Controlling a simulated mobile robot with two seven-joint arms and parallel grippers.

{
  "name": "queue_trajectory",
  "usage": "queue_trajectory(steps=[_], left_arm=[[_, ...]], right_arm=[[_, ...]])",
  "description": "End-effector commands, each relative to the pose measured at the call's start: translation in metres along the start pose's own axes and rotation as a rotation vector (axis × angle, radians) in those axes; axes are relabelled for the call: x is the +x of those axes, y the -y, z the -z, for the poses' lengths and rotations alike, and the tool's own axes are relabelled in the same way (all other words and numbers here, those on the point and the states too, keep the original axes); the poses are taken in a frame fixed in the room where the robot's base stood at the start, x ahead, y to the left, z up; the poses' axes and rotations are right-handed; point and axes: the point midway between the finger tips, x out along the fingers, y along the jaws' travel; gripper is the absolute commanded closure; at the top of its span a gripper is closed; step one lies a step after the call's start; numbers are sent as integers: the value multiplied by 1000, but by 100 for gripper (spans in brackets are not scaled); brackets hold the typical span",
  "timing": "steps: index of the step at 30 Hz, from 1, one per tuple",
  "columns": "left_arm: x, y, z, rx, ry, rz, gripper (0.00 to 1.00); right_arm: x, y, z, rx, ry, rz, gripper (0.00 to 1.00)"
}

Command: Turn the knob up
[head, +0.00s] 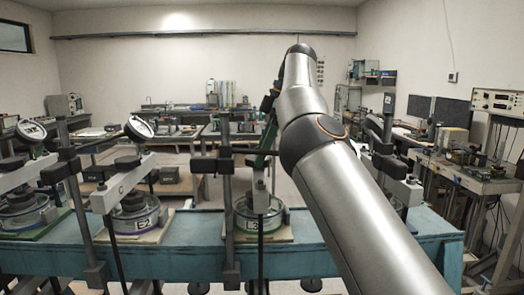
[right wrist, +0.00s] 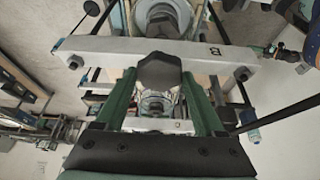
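My left gripper is not in view.
Several lever frames stand in a row on a blue bench (head: 300,258), with dial gauges (head: 138,129) and round pots (head: 136,215) at the left. Dark uprights (head: 226,190) stand close to my right gripper. An instrument table (head: 470,175) is at the right.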

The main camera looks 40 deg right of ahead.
Motion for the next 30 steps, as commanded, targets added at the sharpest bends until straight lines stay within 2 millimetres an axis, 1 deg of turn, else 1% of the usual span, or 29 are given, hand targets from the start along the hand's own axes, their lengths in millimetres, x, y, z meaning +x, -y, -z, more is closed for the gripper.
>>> queue_trajectory(steps=[1, 6, 8, 17, 20, 24, 30], left_arm=[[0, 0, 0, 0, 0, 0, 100], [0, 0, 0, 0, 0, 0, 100], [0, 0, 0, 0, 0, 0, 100], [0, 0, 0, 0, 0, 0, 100], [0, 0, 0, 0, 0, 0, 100], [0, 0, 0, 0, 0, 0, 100], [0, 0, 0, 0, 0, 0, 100]], right_arm=[[0, 0, 0, 1, 0, -2, 25], [0, 0, 0, 1, 0, -1, 5], [0, 0, 0, 1, 0, -1, 0], [-2, 0, 0, 2, 0, 0, 0], [-6, 0, 0, 1, -1, 1, 0], [-18, 0, 0, -2, -3, -1, 0], [-24, 0, 0, 0, 0, 7, 0]])
